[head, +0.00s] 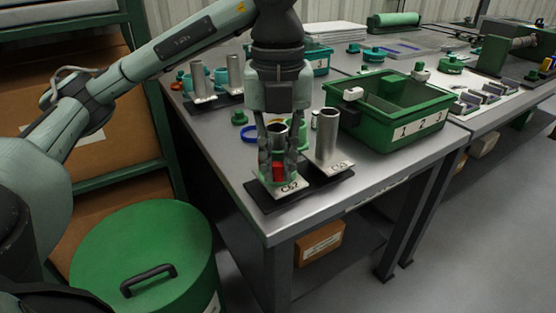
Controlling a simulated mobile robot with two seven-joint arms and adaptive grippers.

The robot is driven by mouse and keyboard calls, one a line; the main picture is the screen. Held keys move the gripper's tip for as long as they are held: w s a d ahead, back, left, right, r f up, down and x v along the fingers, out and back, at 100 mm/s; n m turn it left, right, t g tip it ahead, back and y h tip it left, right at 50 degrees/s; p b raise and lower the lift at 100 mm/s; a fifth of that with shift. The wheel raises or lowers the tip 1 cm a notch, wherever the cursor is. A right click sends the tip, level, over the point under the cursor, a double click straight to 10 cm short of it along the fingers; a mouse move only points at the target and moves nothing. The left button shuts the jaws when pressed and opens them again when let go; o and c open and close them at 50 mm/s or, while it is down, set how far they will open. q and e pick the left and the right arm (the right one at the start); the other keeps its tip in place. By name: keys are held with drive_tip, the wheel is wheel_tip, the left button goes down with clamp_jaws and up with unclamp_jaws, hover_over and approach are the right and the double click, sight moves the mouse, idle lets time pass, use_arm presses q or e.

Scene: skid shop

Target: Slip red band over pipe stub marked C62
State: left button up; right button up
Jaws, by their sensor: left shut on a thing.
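The pipe stub marked C62 (278,130) is a grey metal tube standing upright on a white plate (289,188) near the table's front left corner. My left gripper (279,172) points straight down over it, with a finger on each side of the stub. The red band (279,170) shows between the fingertips, low at the stub, just above the plate. The gripper is shut on the band. The band seems to be around the stub, but the fingers hide its sides and its back cannot be seen. My right gripper is not in view.
A second metal stub (328,140) stands close on the right, on the same black base (323,187). A green bin (378,129) labelled 1 2 3 stands beyond it. A blue ring (249,136) lies behind the gripper. Two more stubs (202,80) stand at the back left.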

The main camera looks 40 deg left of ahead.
use_arm(q)
drive_tip(key=shift+f, duration=0.35)
idle(0.3)
drive_tip(key=o, duration=0.9)
drive_tip(key=shift+o, duration=0.2)
drive_tip(key=o, duration=0.3)
drive_tip(key=shift+o, duration=0.2)
wheel_tip(320, 180, up, 9)
drive_tip(key=p, duration=0.7)
drive_tip(key=shift+f+p, duration=0.2)
drive_tip(key=shift+p, duration=0.15)
wheel_tip(320, 180, up, 2)
drive_tip(key=shift+r+p, duration=0.2)
drive_tip(key=shift+p, duration=0.7)
